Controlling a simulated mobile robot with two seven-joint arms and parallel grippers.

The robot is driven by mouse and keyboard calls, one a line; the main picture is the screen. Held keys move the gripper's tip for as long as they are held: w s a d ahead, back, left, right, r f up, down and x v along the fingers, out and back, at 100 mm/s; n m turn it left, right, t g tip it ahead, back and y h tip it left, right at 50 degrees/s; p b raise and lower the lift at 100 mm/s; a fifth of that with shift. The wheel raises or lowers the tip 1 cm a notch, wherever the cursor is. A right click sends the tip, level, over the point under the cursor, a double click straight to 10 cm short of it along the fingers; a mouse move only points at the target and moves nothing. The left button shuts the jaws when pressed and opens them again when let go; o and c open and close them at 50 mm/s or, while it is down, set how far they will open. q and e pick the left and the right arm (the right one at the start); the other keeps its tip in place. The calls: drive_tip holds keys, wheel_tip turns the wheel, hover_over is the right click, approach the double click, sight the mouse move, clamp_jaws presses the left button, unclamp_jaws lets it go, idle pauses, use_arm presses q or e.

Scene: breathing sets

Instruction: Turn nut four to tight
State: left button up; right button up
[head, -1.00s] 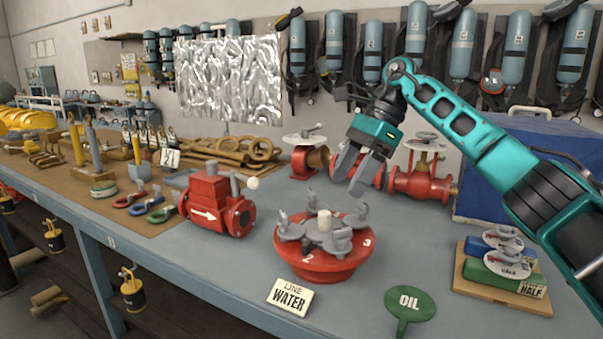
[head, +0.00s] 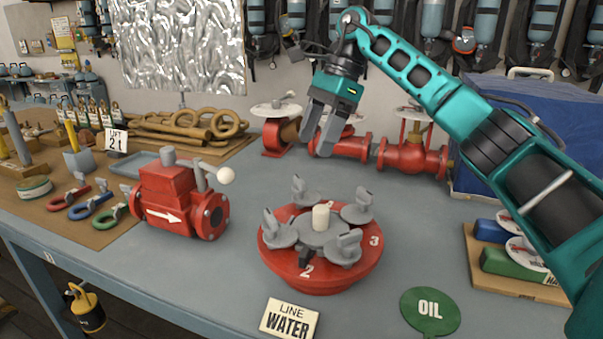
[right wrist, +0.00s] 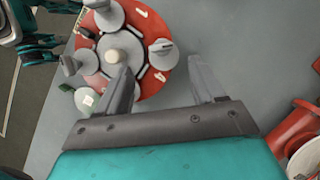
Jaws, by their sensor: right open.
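A red round flange (head: 368,262) stands on the bench, with a cream peg (head: 320,218) in the middle of a grey hub. Several grey wing nuts sit around it: back left (head: 298,192), back right (head: 357,207), front left (head: 279,230) and front right (head: 344,246). Numbers 2 and 3 read clearly on the rim. In the right wrist view, a 4 shows on the red rim beside one nut (right wrist: 161,52). My right gripper (head: 316,147) is open and empty, above and behind the flange. Part of my left arm shows in the right wrist view; its fingers are unclear.
A red valve block (head: 168,200) stands left of the flange. Red pipe valves (head: 410,158) stand behind, by a blue case (head: 540,125). A LINE WATER sign (head: 289,318) and green OIL sign (head: 430,311) lie in front.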

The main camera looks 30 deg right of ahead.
sight(300, 179)
drive_tip(key=x, duration=0.7)
drive_tip(key=shift+w+a+f, duration=0.1)
drive_tip(key=shift+a+f, duration=0.05)
drive_tip(key=shift+f, duration=0.15)
drive_tip(key=shift+c, duration=0.3)
drive_tip(key=c, duration=1)
